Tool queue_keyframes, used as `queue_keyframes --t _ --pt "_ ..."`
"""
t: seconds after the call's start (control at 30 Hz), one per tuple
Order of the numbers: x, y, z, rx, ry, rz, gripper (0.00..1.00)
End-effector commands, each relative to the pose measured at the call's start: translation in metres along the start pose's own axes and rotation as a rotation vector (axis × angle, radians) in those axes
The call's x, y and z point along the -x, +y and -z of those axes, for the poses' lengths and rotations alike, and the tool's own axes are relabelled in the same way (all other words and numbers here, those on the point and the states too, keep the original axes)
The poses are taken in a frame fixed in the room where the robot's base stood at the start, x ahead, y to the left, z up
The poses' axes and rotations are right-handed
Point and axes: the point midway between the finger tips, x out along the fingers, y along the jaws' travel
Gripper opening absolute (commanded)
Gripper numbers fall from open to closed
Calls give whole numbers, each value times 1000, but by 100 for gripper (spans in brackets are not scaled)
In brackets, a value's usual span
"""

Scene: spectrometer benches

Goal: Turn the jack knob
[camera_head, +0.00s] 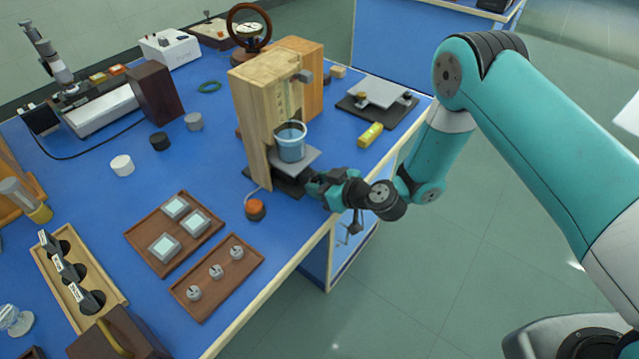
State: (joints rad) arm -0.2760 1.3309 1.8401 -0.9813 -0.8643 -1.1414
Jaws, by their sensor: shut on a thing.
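A small lab jack with a grey top plate (308,157) and a dark base stands at the foot of a wooden stand near the blue bench's right edge. A light blue cup (291,145) sits on its plate. My gripper (312,184) reaches in from the right, low at the jack's right side. Its jaws are shut on the jack knob, which the gripper itself hides. I cannot make out the knob's angle.
The wooden stand (258,130) rises behind the jack. An orange-topped button (255,209) is in front, a yellow block (370,135) and a second flat jack-like platform (380,92) behind right. Trays (217,294) with weights lie front left. Open floor is at right.

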Motion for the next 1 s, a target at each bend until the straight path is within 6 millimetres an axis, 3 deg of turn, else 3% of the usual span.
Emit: queue_keyframes --t 0.33,0.67,0.7,0.8,1.0 --pt "-2 4 -4 -330 4 134 14" --pt "0 3 0 -369 1 150 14" --pt "0 4 0 -368 1 150 40" --pt "0 3 0 -368 1 150 63" --pt "0 2 0 -367 1 152 63"
